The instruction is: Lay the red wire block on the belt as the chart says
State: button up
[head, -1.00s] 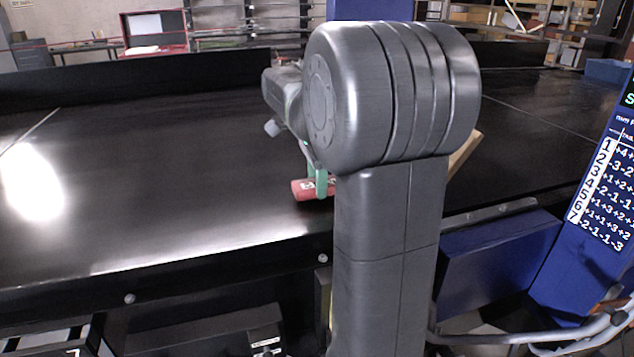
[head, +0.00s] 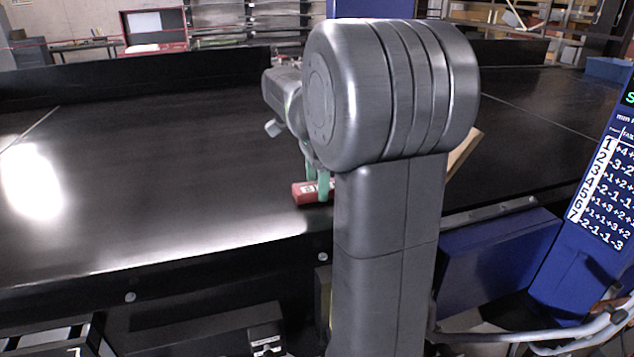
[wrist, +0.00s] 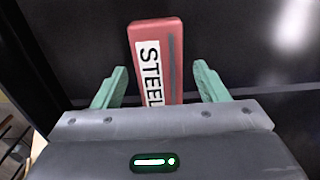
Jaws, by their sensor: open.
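The red block (head: 307,192) lies on the black belt (head: 150,170) near its front edge, partly hidden by my arm in the head view. In the wrist view the red block (wrist: 172,50) has a white label reading "STEEL" and a dark line along its length. My gripper (wrist: 162,85) is open, with one green finger on each side of the block's near end and a gap on both sides. In the head view my gripper (head: 317,185) is at the block, partly hidden. The chart (head: 606,190) is on a blue post at the right, with numbered rows of plus and minus values.
A dark wall (head: 130,78) runs along the belt's far side. The belt left of the block is clear, with a bright glare patch. A blue box (head: 500,258) stands below the belt's front edge at the right.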

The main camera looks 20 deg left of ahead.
notch_tip(320, 180, up, 11)
jog(key=shift+r, duration=0.2)
dwell(1.6)
